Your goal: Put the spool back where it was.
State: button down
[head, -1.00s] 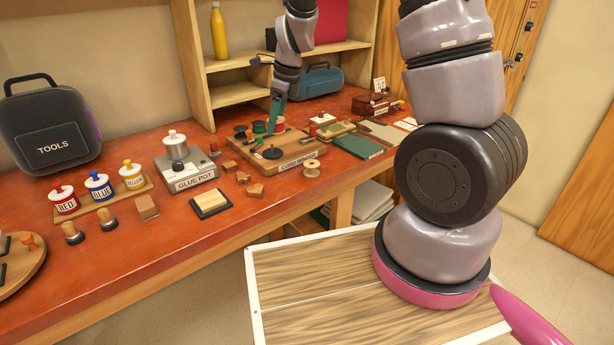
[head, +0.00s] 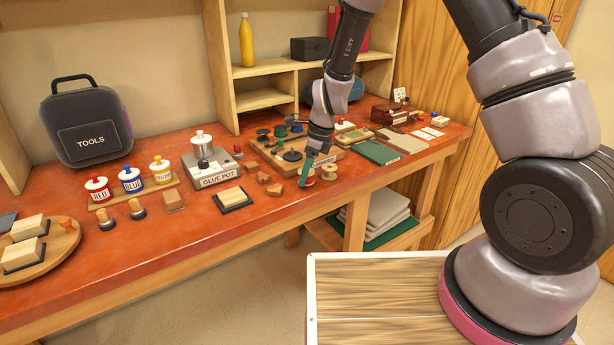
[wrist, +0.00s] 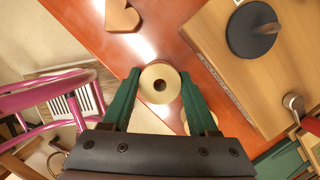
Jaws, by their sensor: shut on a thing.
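A spool with a pale round top and a dark centre hole (wrist: 151,76) sits between the two green fingers of my gripper (wrist: 160,92) in the wrist view. The fingers are shut on its sides. In the head view my gripper (head: 306,172) is low over the bench near its front edge, and a bit of red shows at the held spool. A bare wooden spool (head: 329,173) stands upright on the bench just right of it. Whether the held spool touches the bench I cannot tell.
Small wooden blocks (head: 274,189) lie to the left, and a green book (head: 376,152) to the right. The glue pot (head: 207,165) stands further left.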

jog(key=shift+f, duration=0.55)
jog(key=shift+c, duration=0.8)
grip_release()
jog(key=shift+f, duration=0.15)
jog(key=shift+a, duration=0.1)
